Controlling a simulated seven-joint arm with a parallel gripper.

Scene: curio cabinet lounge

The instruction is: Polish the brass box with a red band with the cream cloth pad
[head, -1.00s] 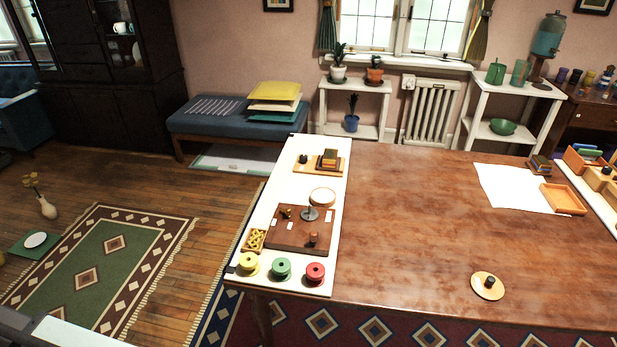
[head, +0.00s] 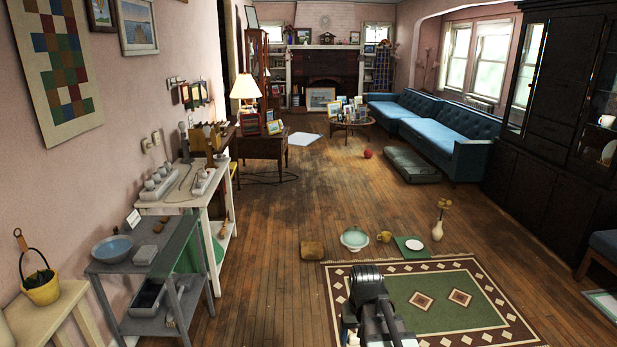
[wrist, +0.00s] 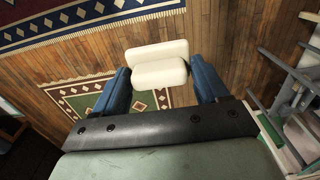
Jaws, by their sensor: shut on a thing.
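The cream cloth pad (wrist: 158,66) is held between the blue fingers of my gripper (wrist: 160,78) in the wrist view. It shows as a cream block with a second cream part behind it. The gripper is shut on it, above the floor and rugs, with nothing touching the pad's far side. In the head view my arm rises at the bottom centre, and the fingers are not clearly seen there. I cannot make out a brass box with a red band in either current view.
A green patterned rug (head: 450,300) lies ahead. A grey shelf stand (head: 140,255) is on the left, a dark cabinet (head: 545,150) on the right. Open wooden floor lies between.

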